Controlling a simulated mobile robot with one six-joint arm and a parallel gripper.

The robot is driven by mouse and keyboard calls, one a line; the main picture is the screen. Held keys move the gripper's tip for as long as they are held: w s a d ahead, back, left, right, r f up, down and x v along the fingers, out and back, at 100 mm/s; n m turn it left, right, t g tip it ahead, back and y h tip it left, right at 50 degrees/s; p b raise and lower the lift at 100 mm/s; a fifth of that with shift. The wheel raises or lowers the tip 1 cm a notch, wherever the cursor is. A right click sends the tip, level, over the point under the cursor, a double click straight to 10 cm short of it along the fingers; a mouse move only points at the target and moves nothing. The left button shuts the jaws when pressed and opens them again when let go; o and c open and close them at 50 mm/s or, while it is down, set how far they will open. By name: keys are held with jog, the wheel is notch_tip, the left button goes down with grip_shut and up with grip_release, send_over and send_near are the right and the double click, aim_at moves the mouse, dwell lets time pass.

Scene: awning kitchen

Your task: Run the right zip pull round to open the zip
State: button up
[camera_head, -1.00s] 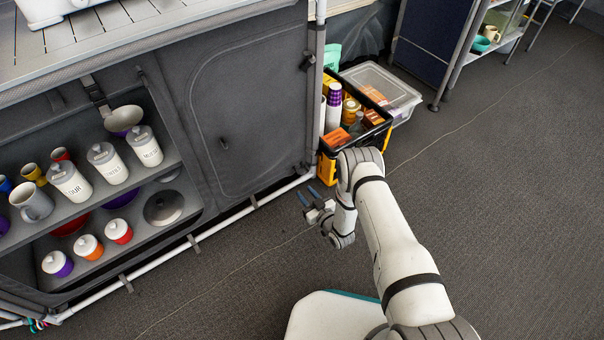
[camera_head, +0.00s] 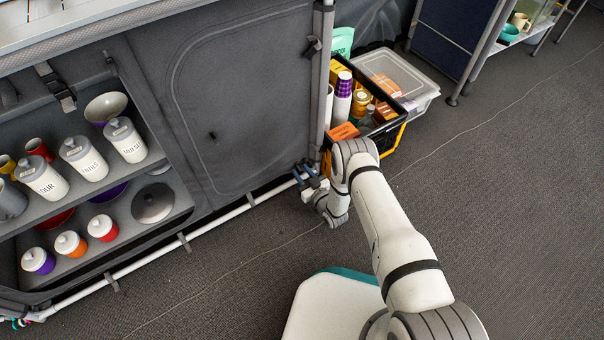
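The dark grey fabric cabinet has a closed right panel (camera_head: 235,100) with a curved zip line (camera_head: 176,75) round it. A small dark zip pull (camera_head: 213,135) hangs near the panel's middle, left of my gripper.
A black and yellow crate (camera_head: 396,137) of cups and jars stands just behind my arm, with a clear lidded box (camera_head: 415,88) beside it. Left, open shelves (camera_head: 160,180) hold canisters. A pale frame rail (camera_head: 225,217) runs along the cabinet's foot. The carpet (camera_head: 500,240) at right is clear.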

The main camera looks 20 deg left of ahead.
jog(key=shift+w+a, duration=0.25)
jog(key=shift+a, duration=0.1)
jog(key=shift+c, duration=0.3)
grip_shut()
